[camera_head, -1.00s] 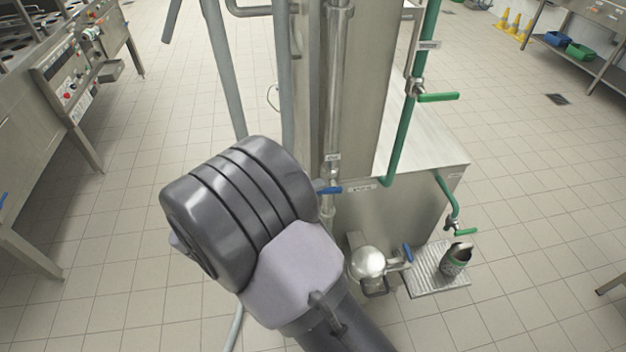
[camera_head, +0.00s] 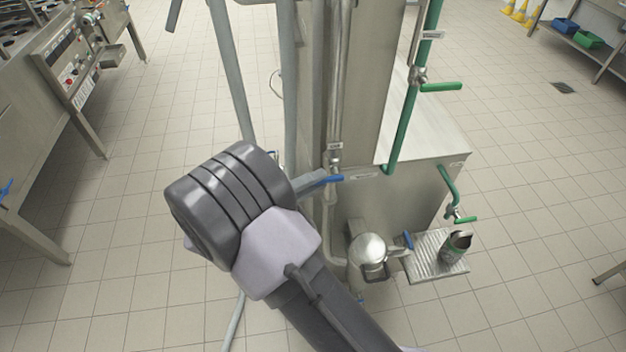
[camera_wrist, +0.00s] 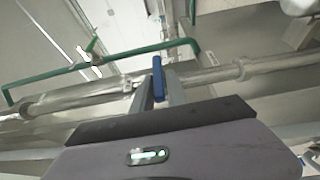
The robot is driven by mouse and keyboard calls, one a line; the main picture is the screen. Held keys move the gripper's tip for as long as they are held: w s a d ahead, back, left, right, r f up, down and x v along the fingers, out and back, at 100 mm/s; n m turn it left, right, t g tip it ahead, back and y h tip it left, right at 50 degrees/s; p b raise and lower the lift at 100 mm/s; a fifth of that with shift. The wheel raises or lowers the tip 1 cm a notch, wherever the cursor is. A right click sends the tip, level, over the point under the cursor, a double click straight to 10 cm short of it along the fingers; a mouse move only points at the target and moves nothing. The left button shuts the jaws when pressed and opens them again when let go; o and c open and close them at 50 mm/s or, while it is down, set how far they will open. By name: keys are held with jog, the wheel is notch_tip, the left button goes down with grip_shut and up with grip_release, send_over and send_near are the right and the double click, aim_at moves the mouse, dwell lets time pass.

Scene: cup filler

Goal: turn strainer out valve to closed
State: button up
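A blue valve lever (camera_head: 328,179) sticks out from a joint on the vertical steel pipe, under a small white label (camera_head: 335,146) too small to read. My gripper (camera_head: 312,183) has come in from the left and its fingers reach the lever. In the wrist view the blue lever (camera_wrist: 157,80) stands between the two grey fingers of my gripper (camera_wrist: 158,88). The fingers are apart, with a narrow gap to the lever; contact cannot be made out. I cannot read which lever is labelled strainer out.
A round steel housing (camera_head: 368,250) has another blue lever (camera_head: 408,240) beside it. Green pipes carry green levers (camera_head: 441,87) at the right. A grey upright pipe (camera_head: 228,75) is behind my wrist.

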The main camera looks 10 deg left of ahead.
jog(key=shift+o, duration=1.3)
jog(key=shift+s+a, duration=0.1)
jog(key=shift+a, duration=0.15)
jog(key=p+v, duration=0.3)
jog(key=v, duration=1.4)
jog(key=shift+d+r, duration=0.1)
